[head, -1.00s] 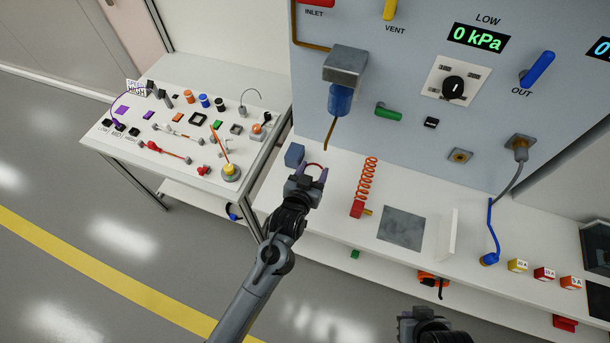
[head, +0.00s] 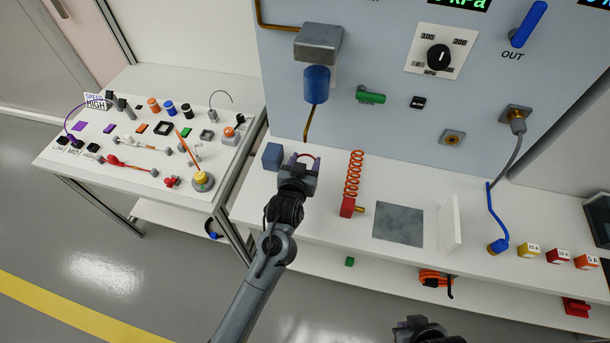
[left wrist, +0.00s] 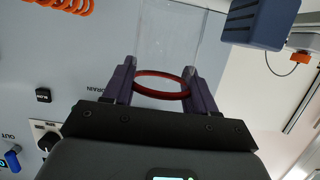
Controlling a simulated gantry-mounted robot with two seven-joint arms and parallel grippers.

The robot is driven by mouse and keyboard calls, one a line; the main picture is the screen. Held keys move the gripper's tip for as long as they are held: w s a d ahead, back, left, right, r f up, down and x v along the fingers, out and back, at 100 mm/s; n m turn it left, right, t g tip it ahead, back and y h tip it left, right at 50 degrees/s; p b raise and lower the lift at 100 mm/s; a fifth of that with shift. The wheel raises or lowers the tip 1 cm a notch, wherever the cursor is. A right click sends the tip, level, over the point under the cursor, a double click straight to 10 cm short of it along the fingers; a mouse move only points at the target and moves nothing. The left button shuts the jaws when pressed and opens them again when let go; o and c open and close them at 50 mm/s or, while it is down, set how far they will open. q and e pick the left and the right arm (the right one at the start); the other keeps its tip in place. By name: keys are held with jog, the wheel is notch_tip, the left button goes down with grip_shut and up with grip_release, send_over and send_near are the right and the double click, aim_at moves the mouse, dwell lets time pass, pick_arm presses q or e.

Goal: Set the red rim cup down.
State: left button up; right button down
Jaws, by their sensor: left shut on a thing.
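The red rim cup (left wrist: 170,45) is a clear cup with a red ring at its rim. In the left wrist view it stands between the two fingers of my left gripper (left wrist: 162,78), which is shut on it near the red rim. Only a thin arc of the cup's red rim shows there. I cannot tell whether the cup's base touches the counter. My right gripper (head: 418,328) is at the bottom edge, partly cut off, and its jaws are unclear.
A blue block (head: 272,156) is close left of my left gripper. An orange coil (head: 353,175) with a red base is to its right, then a grey square plate (head: 399,224) and an upright white panel (head: 449,225). A blue cylinder (head: 316,85) with a spout hangs behind.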

pick_arm(q)
notch_tip(320, 180, down, 4)
jog(key=shift+f+b, duration=0.1)
jog(key=shift+b, duration=0.5)
jog(key=shift+f, duration=0.15)
jog(key=o, duration=1.1)
